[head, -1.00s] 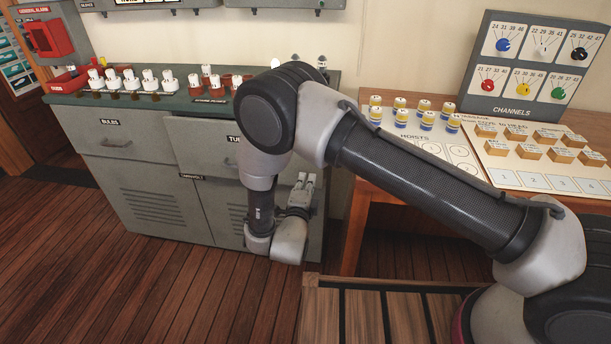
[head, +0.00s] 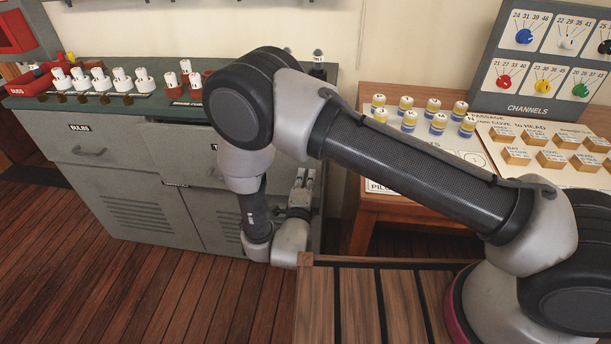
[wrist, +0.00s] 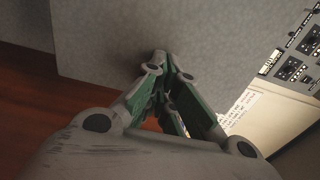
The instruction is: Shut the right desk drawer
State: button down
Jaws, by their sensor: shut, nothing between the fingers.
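The grey-green desk cabinet (head: 150,224) stands at the left in the head view. Its right drawer (head: 180,153) stands out a little, with a dark gap under the desk top; my arm hides its right part and most of its label. The left drawer (head: 97,155), labelled BULBS, looks flush. My gripper (head: 305,178) points upward in front of the cabinet's right end, right of the visible drawer front. It also shows in the wrist view (wrist: 159,60), shut and empty, with its tips close to a plain grey surface (wrist: 190,28). I cannot tell whether they touch.
The desk top (head: 150,110) holds white bulbs and a red tray. A wooden table (head: 372,207) with yellow-blue cylinders and a channel panel (head: 540,85) stands at the right. A slatted wooden surface (head: 375,305) lies in front. Plank floor (head: 110,290) is clear at the left.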

aim_at(307, 169)
jog(key=shift+w, duration=0.1)
jog(key=w, duration=0.5)
jog(key=shift+d, duration=0.2)
jog(key=shift+r, duration=0.1)
